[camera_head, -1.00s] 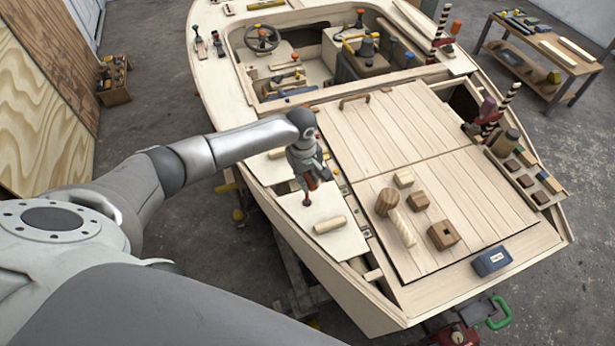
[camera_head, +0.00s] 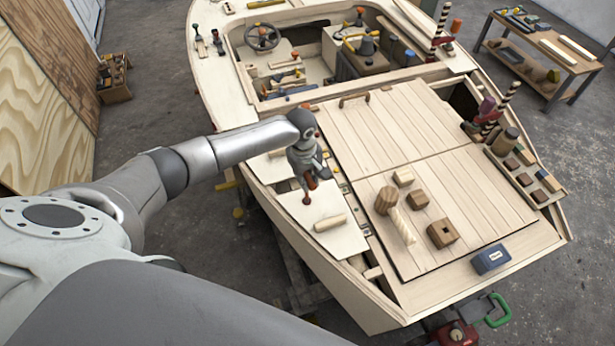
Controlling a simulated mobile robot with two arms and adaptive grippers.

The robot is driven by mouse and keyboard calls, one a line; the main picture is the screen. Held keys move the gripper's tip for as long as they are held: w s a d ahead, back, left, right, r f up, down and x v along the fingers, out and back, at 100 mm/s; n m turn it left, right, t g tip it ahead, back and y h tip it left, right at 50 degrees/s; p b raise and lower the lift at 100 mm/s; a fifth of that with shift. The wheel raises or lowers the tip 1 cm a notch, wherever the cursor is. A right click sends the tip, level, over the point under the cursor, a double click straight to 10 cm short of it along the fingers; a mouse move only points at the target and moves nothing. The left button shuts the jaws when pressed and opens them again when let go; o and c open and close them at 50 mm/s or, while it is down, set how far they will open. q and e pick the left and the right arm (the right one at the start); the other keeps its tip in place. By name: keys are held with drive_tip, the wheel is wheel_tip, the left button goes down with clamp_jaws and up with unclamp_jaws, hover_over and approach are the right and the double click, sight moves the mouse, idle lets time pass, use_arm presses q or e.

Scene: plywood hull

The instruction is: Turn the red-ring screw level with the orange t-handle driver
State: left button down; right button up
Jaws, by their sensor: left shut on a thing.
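My left gripper (camera_head: 308,173) is pointed down over the pale side deck panel of the plywood hull. It is shut on the orange t-handle driver (camera_head: 307,198), of which only a small red-orange part and a thin shaft show below the fingers. The driver looks about upright, with its lower end at or just above the panel. The red-ring screw cannot be made out; it is too small or hidden by the gripper and driver. My right gripper is not in view.
A pale wooden roller (camera_head: 329,222) lies on the panel close to the driver. A mallet (camera_head: 387,200) and wooden blocks (camera_head: 442,233) lie on the hatch to the right. A blue box (camera_head: 491,259) stands at the hull's near right.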

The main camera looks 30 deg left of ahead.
use_arm(q)
drive_tip(key=shift+m, duration=1)
drive_tip(key=m, duration=0.3)
drive_tip(key=shift+s+a, duration=0.1)
drive_tip(key=shift+s, duration=0.05)
drive_tip(key=shift+m, duration=0.5)
drive_tip(key=m, duration=0.4)
drive_tip(key=shift+a+f+g, duration=0.1)
drive_tip(key=shift+g, duration=0.3)
